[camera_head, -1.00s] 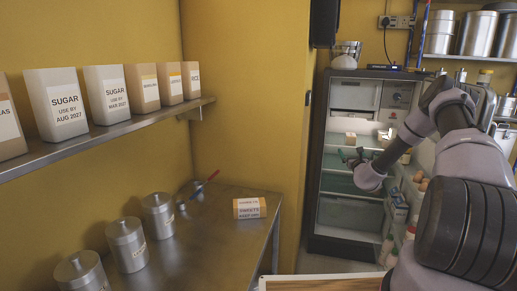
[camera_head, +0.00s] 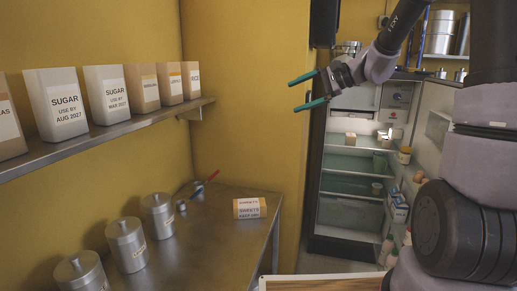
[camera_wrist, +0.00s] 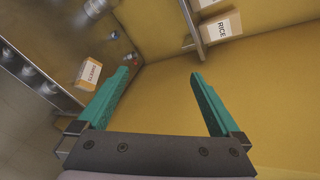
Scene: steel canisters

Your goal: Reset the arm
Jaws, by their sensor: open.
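My gripper (camera_head: 306,91) is raised in front of the open fridge's top, its teal fingers pointing left toward the yellow wall. In the wrist view my gripper (camera_wrist: 158,78) is open, with nothing between its fingers. My arm bends up at the right of the head view and partly hides the fridge door.
An open fridge (camera_head: 318,190) stands behind on the right. A steel counter (camera_head: 210,250) holds steel canisters (camera_head: 127,244) and a sweets box (camera_head: 249,208). A wall shelf (camera_head: 150,122) carries several boxes, including sugar (camera_head: 56,105). Open air surrounds my gripper.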

